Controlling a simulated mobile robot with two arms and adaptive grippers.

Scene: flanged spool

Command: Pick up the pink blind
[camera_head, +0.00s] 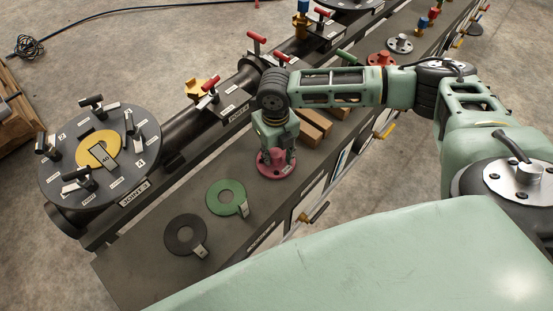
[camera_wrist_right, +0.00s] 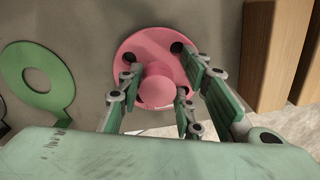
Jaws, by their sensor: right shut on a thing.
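The pink blind (camera_head: 284,171) is a round pink disc with a raised knob in its middle and dark holes near its rim. It lies on the grey bench top (camera_head: 150,262). My right gripper (camera_head: 278,157) reaches down over it from above. In the right wrist view the blind (camera_wrist_right: 150,50) shows between the fingers, and the right gripper (camera_wrist_right: 158,92) is shut on its central knob. The fingers hide part of the knob and disc. I cannot tell any gap under the disc. My left gripper is in neither view.
Brown blocks (camera_head: 312,122) stand close behind the blind. A black pipe with a large flange (camera_head: 60,185) runs along the back. The bench's front edge is near.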

